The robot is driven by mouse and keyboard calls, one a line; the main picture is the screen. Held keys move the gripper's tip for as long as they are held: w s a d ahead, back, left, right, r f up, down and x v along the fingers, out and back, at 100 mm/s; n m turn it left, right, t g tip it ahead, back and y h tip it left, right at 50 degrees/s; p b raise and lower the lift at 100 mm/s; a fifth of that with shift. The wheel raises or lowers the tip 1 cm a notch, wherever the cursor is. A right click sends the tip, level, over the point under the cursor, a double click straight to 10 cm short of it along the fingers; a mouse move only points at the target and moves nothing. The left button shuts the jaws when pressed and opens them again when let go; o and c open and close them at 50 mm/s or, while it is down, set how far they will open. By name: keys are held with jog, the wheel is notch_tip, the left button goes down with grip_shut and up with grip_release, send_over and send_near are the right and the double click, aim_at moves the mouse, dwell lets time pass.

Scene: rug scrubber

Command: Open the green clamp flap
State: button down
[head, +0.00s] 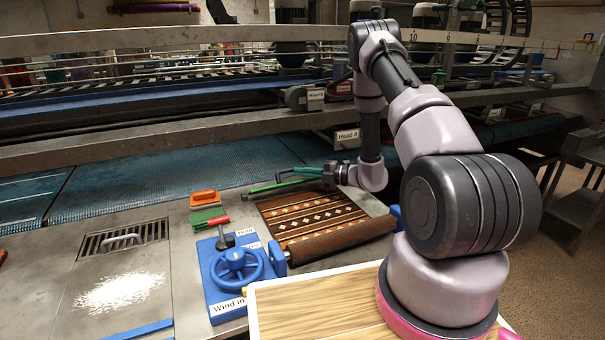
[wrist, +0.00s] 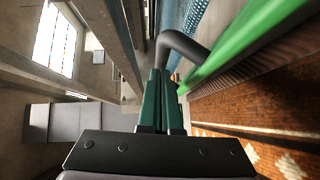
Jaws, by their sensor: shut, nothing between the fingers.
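The green clamp flap (head: 272,187) is a long thin bar across the far edge of the patterned rug (head: 310,217). In the wrist view the flap (wrist: 245,45) runs diagonally at the upper right, over the rug. A grey curved handle (wrist: 184,46) shows beside the flap, just beyond my fingertips. My gripper (head: 293,172) is above and behind the flap, its dark green fingers pointing left. In the wrist view my gripper (wrist: 159,75) is shut and empty. Its tips are close to the handle; I cannot tell whether they touch.
A blue handwheel (head: 237,268) marked "Wind in" stands left of the rug's rolled near end. An orange-handled brush (head: 204,197) and a red-handled green tool (head: 212,222) lie left of the rug. White powder (head: 122,292) covers part of the metal bench. A railed conveyor runs behind.

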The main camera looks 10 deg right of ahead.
jog(key=shift+w+r, duration=0.1)
jog(key=shift+w, duration=0.05)
jog(key=shift+w+a+r+m+g+h, duration=0.15)
jog(key=shift+w+r+m+g+h, duration=0.2)
jog(key=shift+w+m, duration=0.2)
jog(key=shift+w+a+r+m+g+h, duration=0.15)
jog(key=shift+w+r+m+g+h, duration=0.05)
jog(key=shift+w+m+g+h, duration=0.3)
jog(key=shift+w+a+m+g+h, duration=0.1)
jog(key=shift+w+m+g+h, duration=0.45)
jog(key=shift+w, duration=0.25)
jog(key=shift+w+a, duration=0.15)
jog(key=shift+w, duration=0.8)
